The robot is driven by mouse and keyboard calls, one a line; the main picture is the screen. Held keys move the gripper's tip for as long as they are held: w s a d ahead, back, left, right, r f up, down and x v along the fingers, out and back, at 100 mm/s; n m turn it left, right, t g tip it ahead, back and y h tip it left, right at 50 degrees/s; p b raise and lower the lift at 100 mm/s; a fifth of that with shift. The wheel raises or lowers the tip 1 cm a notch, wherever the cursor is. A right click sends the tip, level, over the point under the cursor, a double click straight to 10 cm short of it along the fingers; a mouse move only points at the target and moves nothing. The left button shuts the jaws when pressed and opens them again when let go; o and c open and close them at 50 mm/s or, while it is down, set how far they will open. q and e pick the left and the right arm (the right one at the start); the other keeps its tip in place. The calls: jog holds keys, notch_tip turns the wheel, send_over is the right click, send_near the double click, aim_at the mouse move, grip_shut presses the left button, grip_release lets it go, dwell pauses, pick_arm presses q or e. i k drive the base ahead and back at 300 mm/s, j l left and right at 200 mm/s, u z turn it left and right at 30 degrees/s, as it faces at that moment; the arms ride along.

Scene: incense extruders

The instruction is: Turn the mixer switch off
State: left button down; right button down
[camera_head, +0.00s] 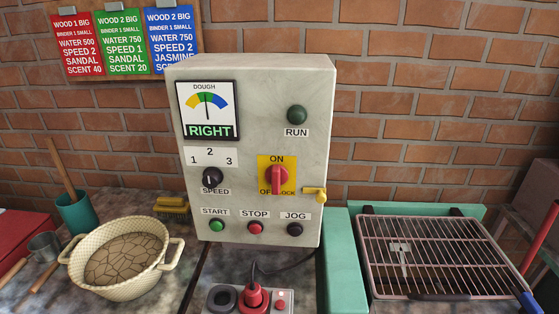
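The mixer switch (278,180) is a red rotary handle on a yellow plate (264,164), on the front of a pale control box (245,100). The handle stands upright, in line with the ON label above it. Its lower end partly covers the OFF and LOCK lettering below. A yellow latch-like piece (315,195) sticks out at the box's right edge, just right of the switch. The RUN lamp (297,115) above is dark green and looks unlit. Neither of my grippers shows in the head view.
Below the switch are START (217,226), STOP (255,227) and JOG (294,229) buttons; a SPEED knob (213,178) is left. A red plug (256,298) stands in front. A basin (125,258) is left, a wire rack (440,255) right. Space directly before the switch looks clear.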

aim_at(276, 176)
jog(key=l+u, duration=0.15)
jog(key=l, duration=1.6)
